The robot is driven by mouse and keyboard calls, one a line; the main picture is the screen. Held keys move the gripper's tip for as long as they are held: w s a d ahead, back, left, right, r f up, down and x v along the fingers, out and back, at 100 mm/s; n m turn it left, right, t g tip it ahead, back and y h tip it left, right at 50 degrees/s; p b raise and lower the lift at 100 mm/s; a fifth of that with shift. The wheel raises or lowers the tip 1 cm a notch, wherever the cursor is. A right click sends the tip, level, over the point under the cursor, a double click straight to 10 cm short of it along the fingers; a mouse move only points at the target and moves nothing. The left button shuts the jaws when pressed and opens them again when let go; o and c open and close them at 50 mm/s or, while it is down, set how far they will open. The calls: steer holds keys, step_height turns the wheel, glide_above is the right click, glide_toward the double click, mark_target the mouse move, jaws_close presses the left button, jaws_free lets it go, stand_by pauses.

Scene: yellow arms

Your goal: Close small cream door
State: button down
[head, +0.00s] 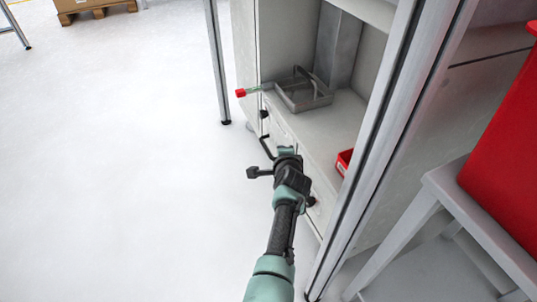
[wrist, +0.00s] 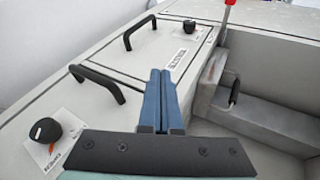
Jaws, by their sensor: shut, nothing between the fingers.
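The cream cabinet front (head: 288,127) runs below an open shelf in the head view. In the wrist view, cream door panels (wrist: 118,62) carry two black bar handles, a near one (wrist: 97,84) and a far one (wrist: 139,33). Dark seams outline the panels, which look flush or nearly so; I cannot tell which is the small door or whether one stands slightly open. My gripper (head: 286,150) is at the cabinet's front edge. Its blue fingers (wrist: 160,75) are together and empty, over the front's upper edge, right of the handles. The finger mount hides part of the front.
A red bin (head: 344,162) is further right. A metal post (head: 376,125) stands close right of my arm.

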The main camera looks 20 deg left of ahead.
steer(key=s+a+r+p, duration=0.5)
steer(key=s+a+p, duration=0.1)
steer(key=p, duration=0.2)
steer(key=shift+s+a, duration=0.25)
steer(key=shift+s, duration=0.1)
